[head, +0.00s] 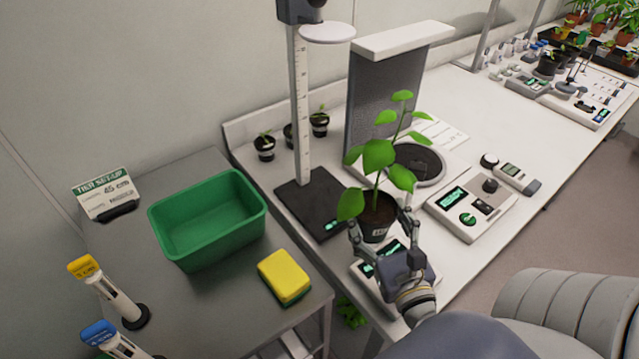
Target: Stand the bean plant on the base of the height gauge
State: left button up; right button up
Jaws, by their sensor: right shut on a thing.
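The bean plant (378,156) has broad green leaves and stands upright in a dark pot with a small white label. My right gripper (379,232) is shut on the pot, with a finger on each side of it. The pot is in front of and to the right of the height gauge, over or near a small device with a green display; I cannot tell whether it touches it. The height gauge has a white ruled column (300,110), a round white plate at its top, and a flat black base (308,203). The base is bare. My left gripper is not in view.
Small dark pots (264,147) stand behind the gauge. A grey panel with a white top (400,42) and a round black plate (417,165) are behind the plant. A green tub (205,222) and yellow sponge (284,275) are on the left table. A control box (471,212) is at right.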

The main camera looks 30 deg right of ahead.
jog(key=shift+w+a+r, duration=0.1)
jog(key=shift+w+r, duration=0.15)
jog(key=shift+w, duration=0.05)
jog(key=w+p, duration=0.1)
jog(key=w, duration=0.4)
jog(key=w+f+p, duration=0.1)
jog(key=w, duration=0.3)
jog(key=w+a+p, duration=0.1)
jog(key=w+p, duration=0.1)
jog(key=w, duration=0.3)
jog(key=shift+w+f, duration=0.35)
jog(key=shift+f+b, duration=0.35)
jog(key=shift+f, duration=1.4)
jog(key=shift+f, duration=0.1)
jog(key=o, duration=1.3)
jog(key=shift+a+f, duration=0.1)
jog(key=shift+c, duration=0.2)
